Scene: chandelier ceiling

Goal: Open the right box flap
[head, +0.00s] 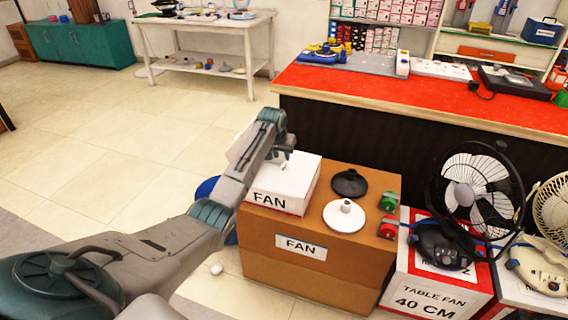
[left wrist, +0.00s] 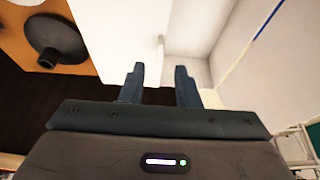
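A white box labelled FAN (head: 272,197) sits on the left part of a larger brown FAN box. A pale upright panel, apparently a flap (head: 238,146), shows at its far left side, partly hidden behind my left arm. My left gripper (head: 284,158) is above the far part of the white box, pointing down. In the left wrist view its two fingers (left wrist: 159,86) are apart with nothing between them. The white box (left wrist: 118,38) lies beyond the fingers there, with a pale panel (left wrist: 226,48) to the right. Contact cannot be told. My right gripper is not in view.
The brown box (head: 330,262) also carries black (head: 349,183) and white (head: 343,215) round parts and small red-green items (head: 388,215). A red-topped counter (head: 420,96) stands behind. Table fans (head: 475,195) on boxes stand right. Floor at left is open.

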